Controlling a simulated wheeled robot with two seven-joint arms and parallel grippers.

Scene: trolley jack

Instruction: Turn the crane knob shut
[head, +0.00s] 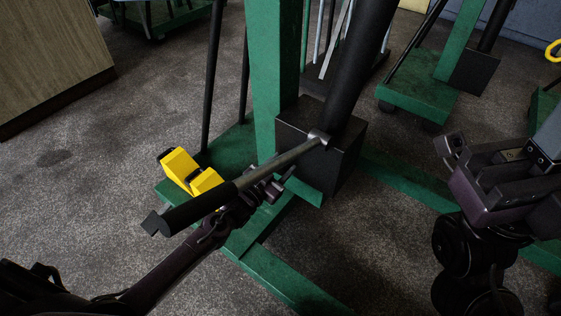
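The green crane (267,75) stands in the middle, with a black ram (355,65) and a dark box-shaped base (342,160) by its post. Its metal lever with a black grip (198,208) slants down to the left from a collar on the ram. My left gripper (274,185) is under and beside the lever, close to the dark box. The lever partly covers it, so whether its fingers are open or shut is unclear. I cannot make out the knob; it may be hidden by my gripper or the lever. My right gripper (480,155) is apart at the right and looks open and empty.
Yellow wheel chocks (190,172) rest on the crane's green base left of the post. Green legs (280,280) run along the floor. A wooden cabinet (50,55) stands at upper left; another green stand (420,88) is at upper right. Speckled floor is free at left.

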